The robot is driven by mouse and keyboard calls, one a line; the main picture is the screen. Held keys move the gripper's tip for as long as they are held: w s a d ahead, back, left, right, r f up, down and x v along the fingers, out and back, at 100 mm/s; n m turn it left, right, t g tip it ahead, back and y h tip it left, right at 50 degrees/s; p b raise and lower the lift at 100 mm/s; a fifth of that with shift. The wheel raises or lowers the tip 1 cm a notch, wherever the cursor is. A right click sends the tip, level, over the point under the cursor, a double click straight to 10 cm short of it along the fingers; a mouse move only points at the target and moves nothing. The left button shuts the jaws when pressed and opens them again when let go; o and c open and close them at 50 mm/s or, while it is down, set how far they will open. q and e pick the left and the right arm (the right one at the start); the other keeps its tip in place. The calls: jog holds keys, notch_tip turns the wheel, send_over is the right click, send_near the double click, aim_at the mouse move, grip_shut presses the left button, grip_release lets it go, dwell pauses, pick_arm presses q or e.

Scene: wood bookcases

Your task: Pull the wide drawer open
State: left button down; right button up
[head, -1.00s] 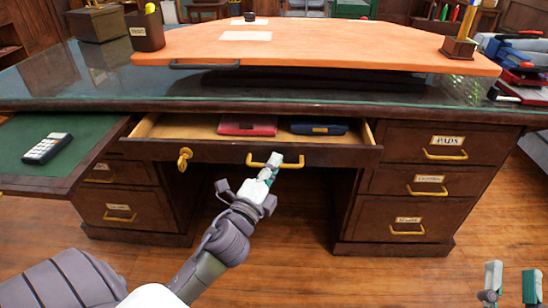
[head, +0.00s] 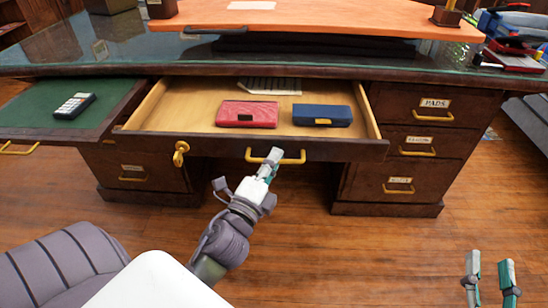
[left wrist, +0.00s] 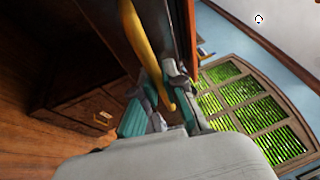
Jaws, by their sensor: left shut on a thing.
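The wide drawer (head: 340,149) in the middle of the desk is pulled well out. A red case (head: 247,114), a blue case (head: 322,115) and a pale slatted item (head: 270,86) lie inside it. My left gripper (head: 272,160) is shut on the drawer's yellow handle (head: 293,157); the handle (left wrist: 140,40) also runs between the fingers in the left wrist view. My right gripper (head: 490,272) is at the lower right of the head view, its two fingers apart, with nothing between them.
A key (head: 181,152) hangs at the drawer front's left. A green pull-out board (head: 40,112) with a calculator (head: 74,105) extends at left. Labelled side drawers (head: 420,115) stand at right. The wood floor (head: 330,255) in front is clear.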

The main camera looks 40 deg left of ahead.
pick_arm(q)
jog(key=c, duration=1.2)
grip_release()
jog(key=shift+s, duration=0.1)
jog(key=v, duration=0.7)
jog(key=shift+s, duration=0.15)
